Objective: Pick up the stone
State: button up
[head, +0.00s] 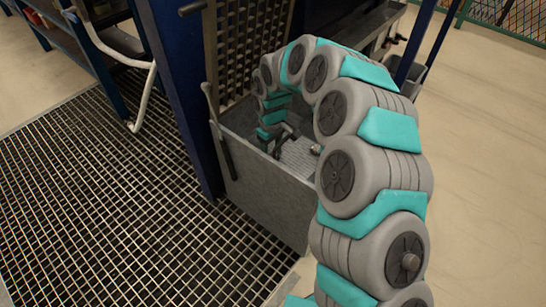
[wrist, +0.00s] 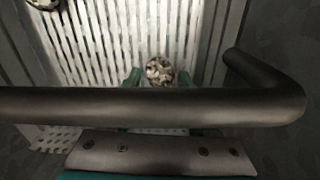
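A mottled brown and white stone (wrist: 160,70) lies on the pale slotted floor in the wrist view. My gripper (wrist: 159,78) points down at it, with one teal fingertip to each side and gaps between the fingers and the stone. The gripper is open, and I cannot tell how far above the floor the tips are. A dark bar hides the middle of the fingers. In the head view my arm bends down into a grey bin (head: 265,202), and my gripper there is small and partly hidden.
The dark bar (wrist: 150,106) crosses the wrist view and bends at the right. Part of another round, mottled object (wrist: 42,4) shows at the top left. A blue post (head: 178,95) stands beside the bin. Dark floor grating (head: 95,190) lies to the left.

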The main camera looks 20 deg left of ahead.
grip_shut()
dwell(0.4)
notch_tip(320, 180, up, 10)
jog(key=shift+p, duration=0.4)
